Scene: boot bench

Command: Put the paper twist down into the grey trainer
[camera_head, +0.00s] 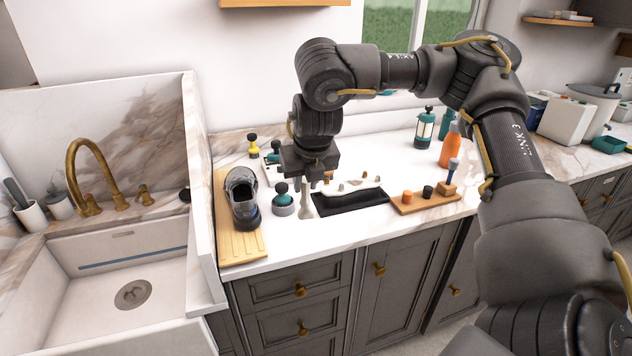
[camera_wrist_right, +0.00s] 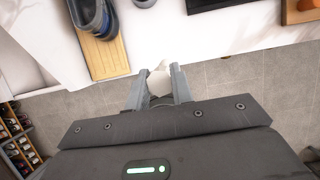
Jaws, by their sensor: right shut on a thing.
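The grey trainer (camera_head: 243,196), dark at its opening, lies on a wooden board (camera_head: 240,247) beside the sink wall. Part of it also shows at the upper left of the right wrist view (camera_wrist_right: 93,20). My right gripper (camera_head: 307,183) points down over the worktop, to the right of the trainer. It is shut on the paper twist (camera_head: 305,205), a pale narrow piece hanging below the fingers. In the right wrist view the twist (camera_wrist_right: 159,78) shows whitish between the two fingertips. Whether its lower end touches the worktop is unclear. My left gripper is not in view.
A teal-lidded pot (camera_head: 283,203) with a dark knob stands between trainer and gripper. A black mat (camera_head: 349,199) with small pale pieces behind it lies to the right. Beyond are a wooden holder (camera_head: 426,202) and an orange bottle (camera_head: 450,146). The sink (camera_head: 125,270) is left.

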